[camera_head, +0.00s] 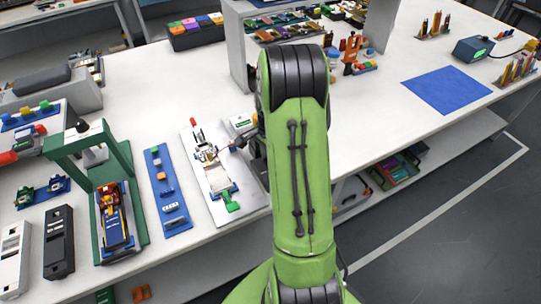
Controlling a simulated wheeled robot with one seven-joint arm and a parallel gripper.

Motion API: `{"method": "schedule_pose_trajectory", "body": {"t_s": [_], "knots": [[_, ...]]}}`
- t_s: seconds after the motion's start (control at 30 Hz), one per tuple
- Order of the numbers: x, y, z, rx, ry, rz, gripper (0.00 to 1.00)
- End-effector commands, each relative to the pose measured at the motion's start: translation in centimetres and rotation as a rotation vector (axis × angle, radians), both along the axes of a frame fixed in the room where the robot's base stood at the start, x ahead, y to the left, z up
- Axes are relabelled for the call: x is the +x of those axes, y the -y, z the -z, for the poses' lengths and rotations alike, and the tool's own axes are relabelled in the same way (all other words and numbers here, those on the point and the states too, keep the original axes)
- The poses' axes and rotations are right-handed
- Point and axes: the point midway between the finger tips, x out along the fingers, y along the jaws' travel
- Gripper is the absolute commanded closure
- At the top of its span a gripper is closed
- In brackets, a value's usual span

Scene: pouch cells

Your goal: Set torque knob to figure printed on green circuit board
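My green arm fills the middle of the view. My gripper (241,144) shows only as a small dark part left of the arm, over the right side of a white plate. Its fingers are mostly hidden, so I cannot tell if it is open. The white plate (222,207) carries a small assembly with a red-tipped part and a green piece (231,201) at its near end. A small light box with a green mark (240,121) stands behind my gripper, partly covered by the arm. I cannot make out a torque knob or any printed figure. Small green boards (27,194) lie on a blue tray at the left.
A green frame (62,150) stands over a colourful block assembly at the left. A blue strip (167,190) with small parts lies beside the white plate. A blue mat (446,89) and a dark box with a green display (473,49) are at right.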

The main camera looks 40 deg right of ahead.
Motion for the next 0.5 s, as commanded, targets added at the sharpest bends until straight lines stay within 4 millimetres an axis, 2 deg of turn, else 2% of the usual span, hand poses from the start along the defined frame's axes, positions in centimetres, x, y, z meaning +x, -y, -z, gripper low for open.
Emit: {"method": "schedule_pose_trajectory", "body": {"t_s": [0.5], "knots": [[0.12,0.11,-0.11,-0.004,0.004,0.041,0.99]]}}
